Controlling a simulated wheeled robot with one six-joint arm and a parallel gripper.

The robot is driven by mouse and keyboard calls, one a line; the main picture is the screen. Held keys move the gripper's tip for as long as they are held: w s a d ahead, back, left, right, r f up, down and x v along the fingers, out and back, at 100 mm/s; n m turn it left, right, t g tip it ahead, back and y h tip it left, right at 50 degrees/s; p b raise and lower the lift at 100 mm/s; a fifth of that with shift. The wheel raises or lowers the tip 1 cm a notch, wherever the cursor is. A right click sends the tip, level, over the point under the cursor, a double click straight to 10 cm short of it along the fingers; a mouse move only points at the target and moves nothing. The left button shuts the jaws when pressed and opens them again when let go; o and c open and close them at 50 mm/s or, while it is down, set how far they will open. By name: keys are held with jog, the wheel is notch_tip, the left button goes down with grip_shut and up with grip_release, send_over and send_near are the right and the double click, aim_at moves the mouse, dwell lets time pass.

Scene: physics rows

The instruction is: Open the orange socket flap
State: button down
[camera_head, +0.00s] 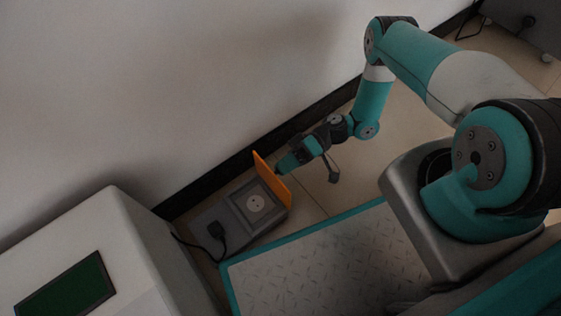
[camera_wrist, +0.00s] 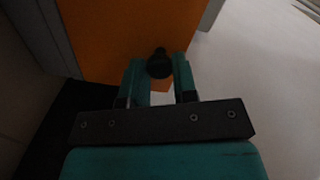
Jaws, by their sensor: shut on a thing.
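The orange flap (camera_head: 271,177) stands raised, roughly upright, at the right side of the grey socket box (camera_head: 235,217) on the floor. The round light socket (camera_head: 255,203) in the box is exposed. In the wrist view the orange flap (camera_wrist: 130,35) fills the upper middle, with a dark round knob (camera_wrist: 159,63) on its face. My gripper (camera_head: 281,168) is at the flap's right side, and its teal fingers (camera_wrist: 159,78) are closed around the knob. The exact contact at the fingertips is partly hidden.
A black plug (camera_head: 216,230) with a cable sits in the box's left part. A white cabinet (camera_head: 110,250) with a dark green panel stands at the left. The wall and black skirting (camera_head: 225,172) run behind the box. Bare tiled floor (camera_head: 345,165) lies to the right.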

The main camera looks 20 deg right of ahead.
jog(key=shift+s+a, duration=0.15)
jog(key=c, duration=0.9)
grip_release()
jog(key=v, duration=1.2)
